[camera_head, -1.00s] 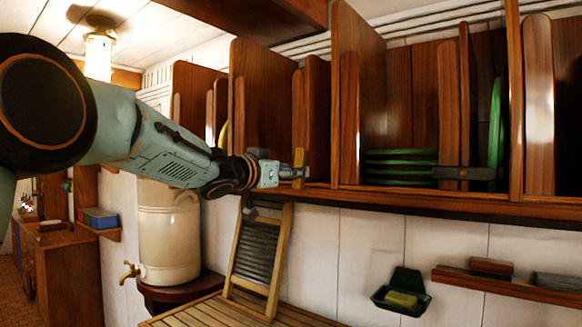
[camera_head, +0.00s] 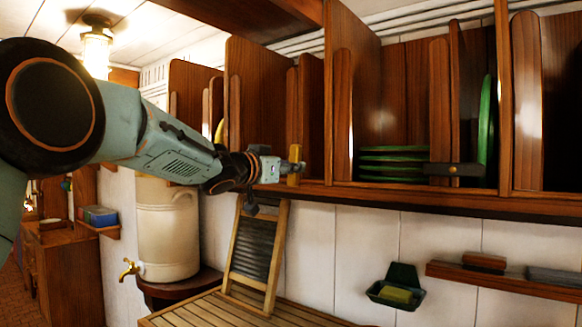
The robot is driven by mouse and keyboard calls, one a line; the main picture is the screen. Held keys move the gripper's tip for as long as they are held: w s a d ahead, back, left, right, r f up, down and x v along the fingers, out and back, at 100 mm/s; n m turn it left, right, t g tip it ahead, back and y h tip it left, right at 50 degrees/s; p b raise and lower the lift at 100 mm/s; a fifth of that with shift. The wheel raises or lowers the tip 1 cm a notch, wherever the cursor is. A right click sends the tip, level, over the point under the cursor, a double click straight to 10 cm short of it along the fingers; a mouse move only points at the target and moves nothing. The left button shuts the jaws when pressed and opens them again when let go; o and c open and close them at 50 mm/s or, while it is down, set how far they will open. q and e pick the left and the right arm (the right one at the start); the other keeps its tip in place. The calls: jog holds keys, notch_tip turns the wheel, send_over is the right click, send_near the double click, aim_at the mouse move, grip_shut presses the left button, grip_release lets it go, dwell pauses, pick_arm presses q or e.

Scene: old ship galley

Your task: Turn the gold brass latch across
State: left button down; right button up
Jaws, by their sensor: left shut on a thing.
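The gold brass latch (camera_head: 294,155) is a small upright bar at the front edge of the wooden rack, left of the middle. My left gripper (camera_head: 291,171) reaches it from the left and is shut on it. The fingers hide part of the latch. A second, dark latch bar (camera_head: 440,169) with a small brass-coloured pivot lies level across the rack front, by the green plates (camera_head: 393,162). My right gripper is not in view.
Wooden dividers (camera_head: 352,90) stand on the shelf (camera_head: 400,200) around the latch. Below are a washboard (camera_head: 253,255), a cream urn (camera_head: 168,230) with a brass tap, and a green soap dish (camera_head: 398,288). The wall below the shelf is mostly clear.

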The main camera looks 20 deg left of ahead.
pick_arm(q)
jog(key=shift+r+m+b, duration=0.15)
jog(key=shift+m+b, duration=0.55)
jog(key=shift+m, duration=3.45)
jog(key=shift+r+m+b, duration=0.1)
jog(key=shift+m+b, duration=0.55)
jog(key=shift+m, duration=3.5)
jog(key=c, duration=1.2)
grip_release()
jog(key=shift+d+f, duration=0.1)
jog(key=shift+f, duration=0.05)
jog(key=shift+o, duration=0.2)
